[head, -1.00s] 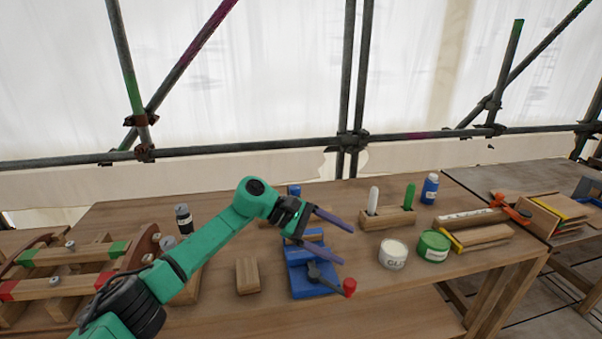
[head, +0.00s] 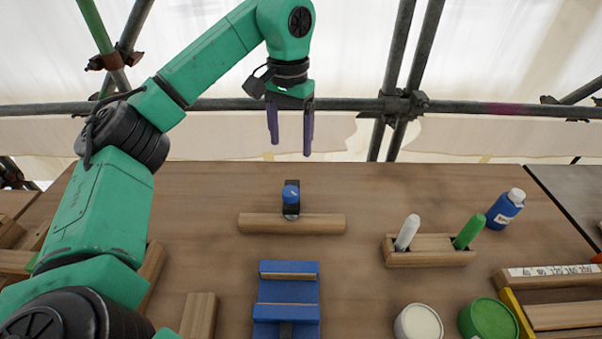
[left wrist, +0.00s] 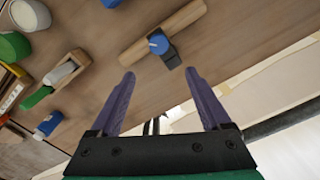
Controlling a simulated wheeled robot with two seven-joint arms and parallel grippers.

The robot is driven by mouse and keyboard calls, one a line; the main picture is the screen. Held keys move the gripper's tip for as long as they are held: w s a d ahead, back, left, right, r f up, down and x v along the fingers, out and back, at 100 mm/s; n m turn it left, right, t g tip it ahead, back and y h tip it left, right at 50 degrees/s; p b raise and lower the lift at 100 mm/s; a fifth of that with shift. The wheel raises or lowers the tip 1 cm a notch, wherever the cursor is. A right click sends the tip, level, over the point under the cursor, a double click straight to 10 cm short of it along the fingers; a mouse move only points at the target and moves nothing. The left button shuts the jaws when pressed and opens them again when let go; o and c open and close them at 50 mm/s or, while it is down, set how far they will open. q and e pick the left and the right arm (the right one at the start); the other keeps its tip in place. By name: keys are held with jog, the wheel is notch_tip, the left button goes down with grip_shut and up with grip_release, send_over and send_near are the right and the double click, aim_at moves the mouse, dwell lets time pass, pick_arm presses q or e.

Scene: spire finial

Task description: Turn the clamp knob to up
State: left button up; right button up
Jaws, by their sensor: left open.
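The clamp knob (head: 291,192) is a small blue round knob with a pale mark on top. It sits on a black clamp bracket (head: 291,210) at a wooden bar (head: 325,224) lying across the bench. In the left wrist view the knob (left wrist: 157,42) lies ahead, between the lines of the two fingers. My left gripper (head: 290,148) is open and empty, its purple fingers pointing down, apart from the knob. It also shows in the left wrist view (left wrist: 160,74). The direction of the knob's mark is too small to tell. My right gripper is not in view.
A blue vise (head: 287,295) stands nearer on the bench. To the right are a wooden holder (head: 430,258) with a white and a green marker, a blue bottle (head: 505,210), and a white and a green tub (head: 488,319). A scaffold pipe (head: 350,104) runs behind.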

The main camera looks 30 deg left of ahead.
aim_at(290, 191)
pick_arm(q)
jog(key=f, duration=0.2)
jog(key=s+f, duration=0.1)
jog(key=f, duration=0.1)
jog(key=s+f+b, duration=0.1)
jog(key=f, duration=0.5)
jog(key=w+f+p, duration=0.1)
jog(key=f, duration=0.2)
jog(key=shift+s+f, duration=0.1)
jog(key=shift+s, duration=0.05)
jog(key=shift+f, duration=0.1)
jog(key=shift+c, duration=1.3)
grip_shut()
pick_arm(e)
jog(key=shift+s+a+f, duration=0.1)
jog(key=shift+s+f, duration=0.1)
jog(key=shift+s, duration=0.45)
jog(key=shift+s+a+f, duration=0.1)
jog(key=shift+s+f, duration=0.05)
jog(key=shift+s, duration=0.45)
